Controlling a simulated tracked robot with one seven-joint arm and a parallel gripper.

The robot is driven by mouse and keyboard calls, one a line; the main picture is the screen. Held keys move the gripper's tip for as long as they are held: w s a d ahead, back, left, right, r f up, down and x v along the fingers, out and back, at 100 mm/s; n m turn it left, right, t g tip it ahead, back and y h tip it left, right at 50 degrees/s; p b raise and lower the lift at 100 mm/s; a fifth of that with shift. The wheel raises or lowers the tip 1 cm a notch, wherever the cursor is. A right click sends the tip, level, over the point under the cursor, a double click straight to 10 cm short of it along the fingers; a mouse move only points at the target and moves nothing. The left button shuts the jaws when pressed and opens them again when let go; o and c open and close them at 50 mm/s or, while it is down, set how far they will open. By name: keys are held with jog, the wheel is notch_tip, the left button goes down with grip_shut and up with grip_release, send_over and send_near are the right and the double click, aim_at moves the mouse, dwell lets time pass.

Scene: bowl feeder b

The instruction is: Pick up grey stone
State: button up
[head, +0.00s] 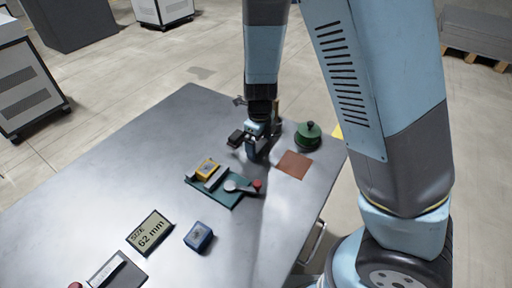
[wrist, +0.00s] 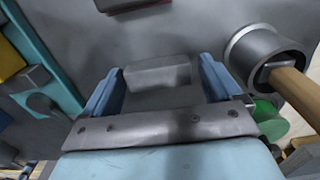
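A grey stone (wrist: 158,74), a plain light-grey block, shows in the wrist view on the grey tabletop, between and just beyond the two blue fingers of my gripper (wrist: 160,72). The fingers are apart, with a narrow gap visible on each side of the stone. I cannot tell how far the fingertips stand above the table. In the head view my gripper (head: 256,146) points down over the back part of the table, and the stone is hidden behind it.
A teal fixture (head: 232,199) with a yellow block (head: 207,168) is left of my gripper. A reddish-brown mat (head: 294,164) and green round object (head: 307,136) are right. A wooden-handled metal tool (wrist: 268,57) is close by. A size display (head: 150,232) and blue block (head: 198,236) are in front.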

aim_at(259, 145)
jog(key=c, duration=0.9)
jog(key=shift+r, duration=0.5)
notch_tip(259, 145, up, 3)
jog(key=shift+s+f, duration=0.1)
jog(key=shift+f, duration=0.1)
jog(key=shift+s+d+r, duration=0.7)
jog(key=shift+s+r, duration=0.85)
jog(key=shift+s, duration=0.65)
jog(key=shift+s+d+r, duration=0.65)
jog(key=shift+s+r, duration=0.95)
jog(key=shift+s, duration=0.6)
jog(key=shift+s+d+r, duration=0.7)
jog(key=shift+s+r, duration=0.85)
jog(key=shift+s, duration=0.65)
